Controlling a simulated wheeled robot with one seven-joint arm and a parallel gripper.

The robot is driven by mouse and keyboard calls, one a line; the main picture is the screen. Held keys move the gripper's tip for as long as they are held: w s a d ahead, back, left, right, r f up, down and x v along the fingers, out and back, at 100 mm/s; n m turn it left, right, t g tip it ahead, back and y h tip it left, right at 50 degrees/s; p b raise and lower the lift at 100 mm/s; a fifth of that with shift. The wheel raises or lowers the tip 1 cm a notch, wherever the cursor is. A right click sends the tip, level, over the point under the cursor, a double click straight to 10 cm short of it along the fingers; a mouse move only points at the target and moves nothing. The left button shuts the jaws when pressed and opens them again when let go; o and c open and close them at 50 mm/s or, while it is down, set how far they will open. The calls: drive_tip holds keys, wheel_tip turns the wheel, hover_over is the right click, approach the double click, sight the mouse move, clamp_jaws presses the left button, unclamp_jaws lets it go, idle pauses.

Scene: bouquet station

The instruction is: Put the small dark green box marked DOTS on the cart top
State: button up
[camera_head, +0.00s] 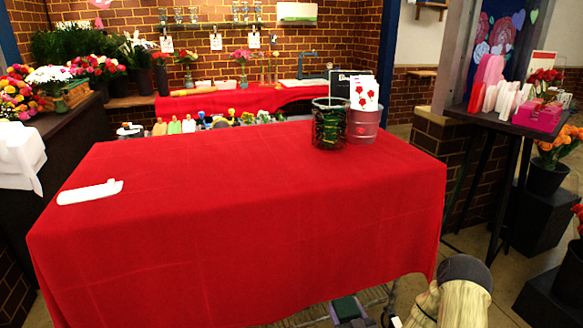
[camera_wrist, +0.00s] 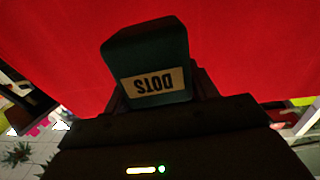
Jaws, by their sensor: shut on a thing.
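The small dark green box (camera_wrist: 146,52) shows in the wrist view with a pale label reading DOTS, upside down in the picture. My gripper (camera_wrist: 160,92) is shut on it, with a dark finger at each side. Red cloth fills the view behind the box. In the head view a red-draped top (camera_head: 230,175) stands in front of me; I cannot tell whether it is the cart. A small green and grey shape shows low at the bottom edge there; I cannot tell whether it is the box in my gripper.
On the red top, a white flat piece (camera_head: 90,192) lies at left. A dark green wire-like holder (camera_head: 329,125) and a pink bucket (camera_head: 363,128) with a flower card stand at the back right. The middle and front are clear. A dark stand (camera_head: 485,115) with pink goods is at right.

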wheel_tip(320, 180, up, 21)
drive_tip(key=s+m+h+p, duration=0.1)
drive_tip(key=h+p, duration=0.3)
drive_tip(key=p, duration=2.1)
drive_tip(key=shift+s+r+m, duration=0.15)
drive_tip(key=shift+m, duration=0.75)
drive_tip(key=shift+d, duration=0.1)
drive_tip(key=s+f, duration=0.4)
drive_tip(key=f, duration=0.1)
drive_tip(key=shift+s+f, duration=0.2)
drive_tip(key=shift+f, duration=0.1)
drive_tip(key=shift+w, duration=0.1)
